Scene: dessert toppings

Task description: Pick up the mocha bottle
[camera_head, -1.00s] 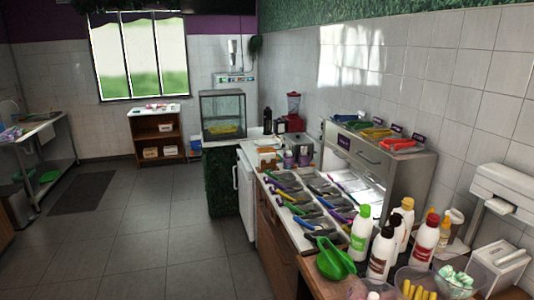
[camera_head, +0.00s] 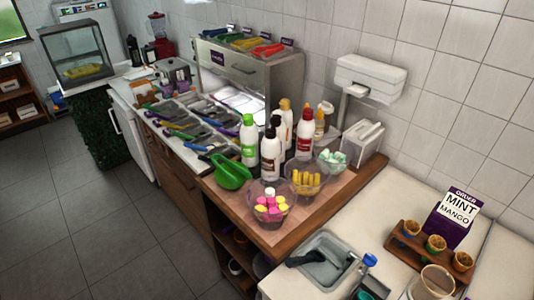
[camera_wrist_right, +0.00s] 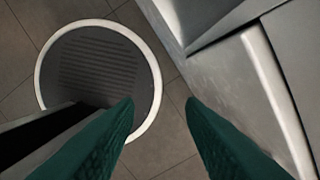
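Several squeeze bottles stand upright in a group on the wooden counter in the head view. The label words are too small to read, so I cannot tell which is mocha. My right gripper (camera_wrist_right: 160,108) is open and empty above the floor in the right wrist view. My left gripper is not in view.
Bowls of pink and yellow sweets (camera_head: 269,207), yellow sticks (camera_head: 306,179) and pale mint pieces (camera_head: 331,161) stand around the bottles. A topping tray (camera_head: 188,115) is behind. A cone rack (camera_head: 424,246) and order sign (camera_head: 453,215) stand at right.

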